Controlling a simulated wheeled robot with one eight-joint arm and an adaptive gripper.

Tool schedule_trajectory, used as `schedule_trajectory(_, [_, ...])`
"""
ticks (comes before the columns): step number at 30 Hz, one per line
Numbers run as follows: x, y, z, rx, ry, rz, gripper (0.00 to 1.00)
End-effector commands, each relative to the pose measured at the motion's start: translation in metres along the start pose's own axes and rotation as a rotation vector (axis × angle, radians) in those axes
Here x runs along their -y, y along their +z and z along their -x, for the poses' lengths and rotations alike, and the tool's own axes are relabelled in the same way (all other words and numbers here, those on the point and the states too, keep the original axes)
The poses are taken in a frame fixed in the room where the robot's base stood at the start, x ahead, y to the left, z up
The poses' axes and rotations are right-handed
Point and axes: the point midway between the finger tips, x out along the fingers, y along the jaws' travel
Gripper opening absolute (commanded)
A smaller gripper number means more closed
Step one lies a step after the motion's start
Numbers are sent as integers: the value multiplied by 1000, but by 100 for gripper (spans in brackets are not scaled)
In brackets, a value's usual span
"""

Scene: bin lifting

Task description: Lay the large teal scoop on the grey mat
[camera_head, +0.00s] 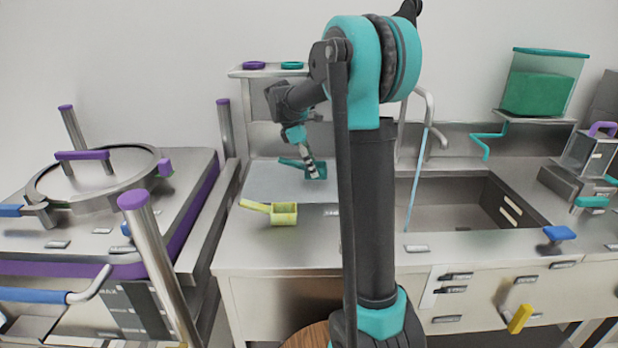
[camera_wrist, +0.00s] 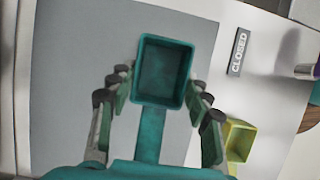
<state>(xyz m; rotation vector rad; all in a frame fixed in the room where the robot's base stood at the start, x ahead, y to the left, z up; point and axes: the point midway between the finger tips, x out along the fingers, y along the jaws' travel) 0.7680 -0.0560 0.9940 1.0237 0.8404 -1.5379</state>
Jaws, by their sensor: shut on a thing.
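The large teal scoop (camera_head: 316,171) is at my gripper (camera_head: 308,172), over the grey mat (camera_head: 262,186) on the counter. In the wrist view the scoop's square, empty cup (camera_wrist: 163,72) opens toward the camera, with its handle running down toward my palm. My gripper (camera_wrist: 159,82) is shut on the scoop, its fingers on either side of the cup. The grey mat (camera_wrist: 75,80) lies behind the scoop in that view. I cannot tell whether the scoop touches the mat.
A smaller yellow-green scoop (camera_head: 284,214) lies on the counter in front of the mat; it also shows in the wrist view (camera_wrist: 238,142). A sink (camera_head: 455,205) with a tap is to the right. A lidded pan (camera_head: 95,183) stands left. A shelf (camera_head: 270,72) is behind.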

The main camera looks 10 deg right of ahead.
Motion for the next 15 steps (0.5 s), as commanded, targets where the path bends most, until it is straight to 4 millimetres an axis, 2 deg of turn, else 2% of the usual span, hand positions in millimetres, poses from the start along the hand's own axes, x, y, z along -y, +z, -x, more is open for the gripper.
schedule_trajectory(9, [0,-15,-36,0,0,0,20])
schedule_trajectory(15, [0,-16,-39,0,0,0,20])
